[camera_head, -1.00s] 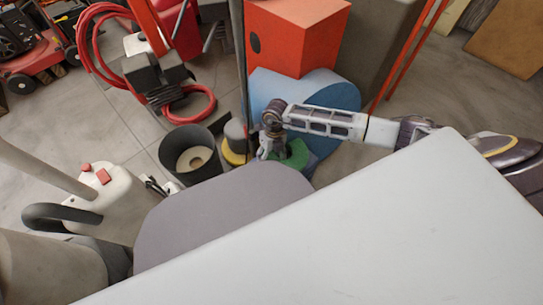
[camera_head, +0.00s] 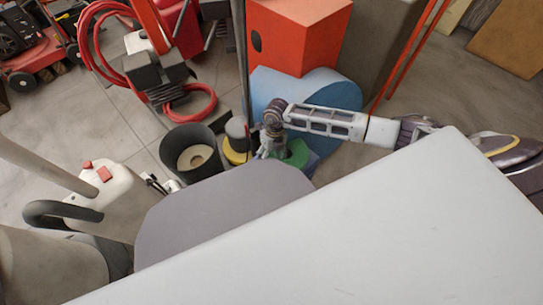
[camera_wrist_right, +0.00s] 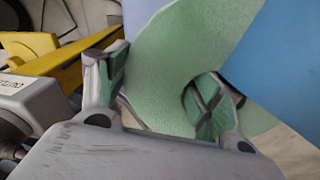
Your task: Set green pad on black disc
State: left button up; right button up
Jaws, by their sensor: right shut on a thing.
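The green pad (camera_wrist_right: 165,45) is a large round disc that fills the middle of the right wrist view. My right gripper (camera_wrist_right: 160,85) has its two fingers at the pad and is shut on it. In the head view the green pad (camera_head: 298,152) shows in part behind the right gripper (camera_head: 266,150), just past the far edge of a grey rounded surface. I cannot make out a black disc for certain; a dark round shape (camera_wrist_right: 28,44) shows in part at the upper left of the wrist view. My left gripper is not in view.
A black bucket (camera_head: 168,150) and a grey cylinder with a yellow base (camera_head: 236,157) stand left of the gripper. A large white surface (camera_head: 370,230) fills the front right.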

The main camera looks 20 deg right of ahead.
jog(key=shift+f+b, duration=0.5)
jog(key=shift+f, duration=0.4)
dwell(0.6)
jog(key=o, duration=0.7)
jog(key=shift+o, duration=0.2)
jog(key=shift+d, duration=0.1)
